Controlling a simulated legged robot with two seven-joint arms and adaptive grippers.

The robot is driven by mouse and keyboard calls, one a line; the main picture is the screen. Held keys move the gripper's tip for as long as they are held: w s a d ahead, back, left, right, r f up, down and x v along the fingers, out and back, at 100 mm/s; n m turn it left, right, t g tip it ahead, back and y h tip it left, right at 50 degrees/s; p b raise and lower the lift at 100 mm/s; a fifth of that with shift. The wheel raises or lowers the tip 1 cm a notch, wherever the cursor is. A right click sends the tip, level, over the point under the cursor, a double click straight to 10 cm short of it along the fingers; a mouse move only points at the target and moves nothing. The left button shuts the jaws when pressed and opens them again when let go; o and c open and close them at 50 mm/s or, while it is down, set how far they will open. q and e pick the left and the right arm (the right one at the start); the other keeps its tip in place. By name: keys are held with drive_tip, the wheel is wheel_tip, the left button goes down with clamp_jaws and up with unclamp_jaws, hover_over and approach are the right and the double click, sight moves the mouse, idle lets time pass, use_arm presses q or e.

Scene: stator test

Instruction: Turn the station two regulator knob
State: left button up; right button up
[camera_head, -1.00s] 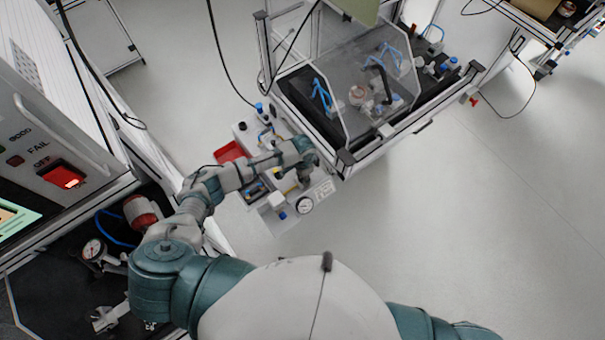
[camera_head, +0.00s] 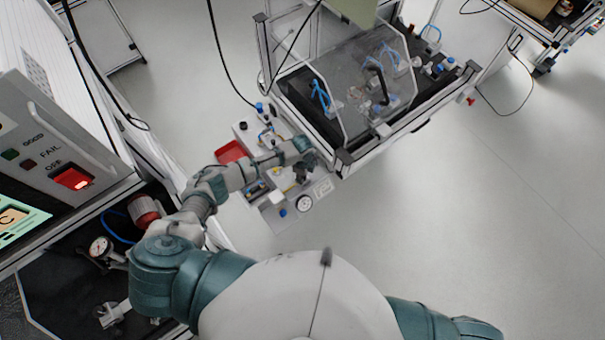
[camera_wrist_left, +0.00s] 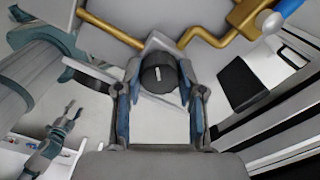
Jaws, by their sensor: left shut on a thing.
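The regulator knob (camera_wrist_left: 158,73) is a round black cap with a light mark on its face. In the left wrist view it sits between the fingers of my left gripper (camera_wrist_left: 160,88), which is shut on it. In the head view my left gripper (camera_head: 302,174) is over the station panel (camera_head: 270,213), and the knob cannot be made out there. A round white gauge (camera_head: 305,204) is beside the gripper.
A brass pipe (camera_wrist_left: 200,34) with a blue-ended fitting (camera_wrist_left: 270,22) runs close beyond the knob. A control box with a red switch (camera_head: 73,178) is at left.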

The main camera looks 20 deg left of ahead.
use_arm(q)
drive_tip(key=shift+w+r+m, duration=0.2)
drive_tip(key=shift+w+m, duration=0.1)
drive_tip(key=shift+m, duration=0.8)
drive_tip(key=o, duration=0.9)
drive_tip(key=shift+o, duration=1.2)
drive_tip(key=shift+s, duration=0.1)
drive_tip(key=shift+f, duration=0.1)
wheel_tip(320, 180, up, 12)
